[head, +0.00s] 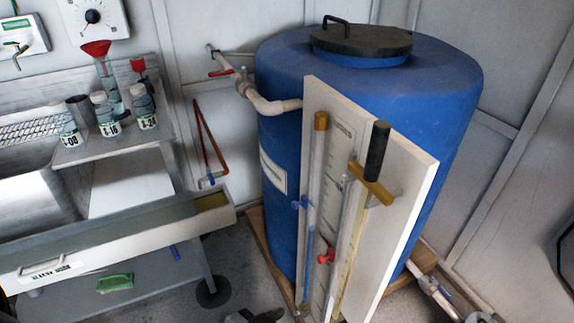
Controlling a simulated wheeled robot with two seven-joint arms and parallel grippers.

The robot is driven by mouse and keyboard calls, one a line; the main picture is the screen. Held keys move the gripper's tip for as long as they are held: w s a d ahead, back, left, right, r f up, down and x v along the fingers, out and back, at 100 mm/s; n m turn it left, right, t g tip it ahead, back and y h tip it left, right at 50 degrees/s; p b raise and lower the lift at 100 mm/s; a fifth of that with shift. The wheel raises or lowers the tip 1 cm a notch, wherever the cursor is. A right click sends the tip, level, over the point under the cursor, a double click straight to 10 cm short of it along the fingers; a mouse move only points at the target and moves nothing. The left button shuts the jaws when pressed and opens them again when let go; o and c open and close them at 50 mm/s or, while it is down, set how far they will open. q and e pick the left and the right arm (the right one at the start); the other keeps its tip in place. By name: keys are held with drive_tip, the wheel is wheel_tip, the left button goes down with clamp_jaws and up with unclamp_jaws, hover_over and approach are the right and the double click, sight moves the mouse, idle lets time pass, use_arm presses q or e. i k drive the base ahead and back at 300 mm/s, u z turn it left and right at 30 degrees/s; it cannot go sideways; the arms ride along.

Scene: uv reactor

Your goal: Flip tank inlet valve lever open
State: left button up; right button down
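The blue tank (400,105) stands upright on a wooden base right of centre. A white inlet pipe (266,103) runs from the wall into its upper left side. A small red lever (221,72) sits on this pipe near the wall, lying roughly along the pipe; its exact valve position is too small to tell. A dark piece (257,316) at the bottom edge looks like the tip of my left gripper, mostly cut off and far below the lever. Whether it is open or shut does not show. I cannot make out my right gripper.
A white board (408,190) with gauge tubes stands before the tank. Left is a metal sink bench (110,215) with labelled bottles (105,113) and a red funnel (96,49). A red bent pipe (208,140) is on the wall. Another pipe valve (428,284) lies low right.

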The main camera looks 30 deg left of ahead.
sight(228, 71)
drive_tip(key=z, duration=2.75)
drive_tip(key=k, duration=1.65)
drive_tip(key=u, duration=2)
